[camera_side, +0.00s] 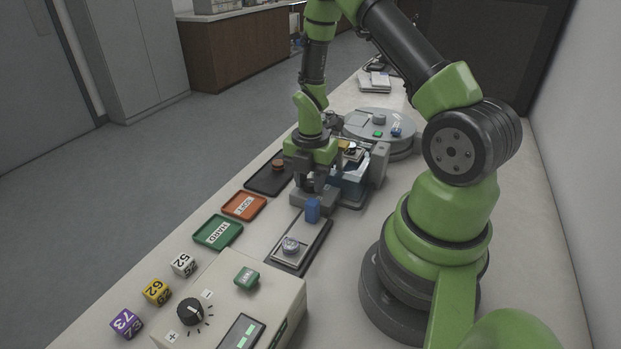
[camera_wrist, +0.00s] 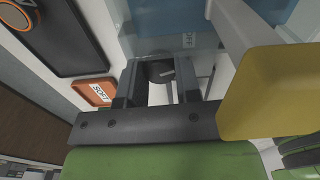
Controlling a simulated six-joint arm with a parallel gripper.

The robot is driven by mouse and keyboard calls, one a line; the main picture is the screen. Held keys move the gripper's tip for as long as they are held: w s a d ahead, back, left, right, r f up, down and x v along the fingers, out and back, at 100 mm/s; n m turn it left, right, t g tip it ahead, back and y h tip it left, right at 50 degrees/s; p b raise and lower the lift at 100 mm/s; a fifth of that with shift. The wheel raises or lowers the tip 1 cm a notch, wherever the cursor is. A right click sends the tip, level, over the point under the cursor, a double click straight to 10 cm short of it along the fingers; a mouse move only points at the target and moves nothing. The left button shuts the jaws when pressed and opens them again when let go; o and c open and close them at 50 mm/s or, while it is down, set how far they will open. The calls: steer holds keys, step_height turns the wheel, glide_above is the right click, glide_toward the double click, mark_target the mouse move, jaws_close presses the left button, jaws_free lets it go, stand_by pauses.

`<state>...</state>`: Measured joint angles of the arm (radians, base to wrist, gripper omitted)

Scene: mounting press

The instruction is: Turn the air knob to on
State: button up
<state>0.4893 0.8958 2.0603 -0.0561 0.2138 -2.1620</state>
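The mounting press (camera_side: 357,178), with a blue body, stands mid-bench and is partly hidden by my arm. A dark round knob (camera_wrist: 160,72) with a pale pointer mark shows between my fingers. My gripper (camera_wrist: 157,88) has its two grey fingers apart, one on each side of the knob; I cannot tell whether they touch it. In the side view my gripper (camera_side: 312,190) is low beside the press, and the knob is hidden there.
A blue block (camera_side: 312,210) stands by a dark tray (camera_side: 315,245) in front of my gripper. An orange SOFT tray (camera_side: 244,206), a green HARD tray (camera_side: 218,232) and numbered cubes (camera_side: 156,292) line the edge. A control box (camera_side: 270,290) is in the foreground; a round turntable (camera_side: 385,140) is behind.

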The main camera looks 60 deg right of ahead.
mark_target(310, 183)
steer(key=m, duration=0.4)
steer(key=shift+m, duration=0.4)
steer(key=o, duration=0.9)
steer(key=shift+o, duration=0.2)
step_height(310, 183, up, 10)
steer(key=shift+a, duration=0.15)
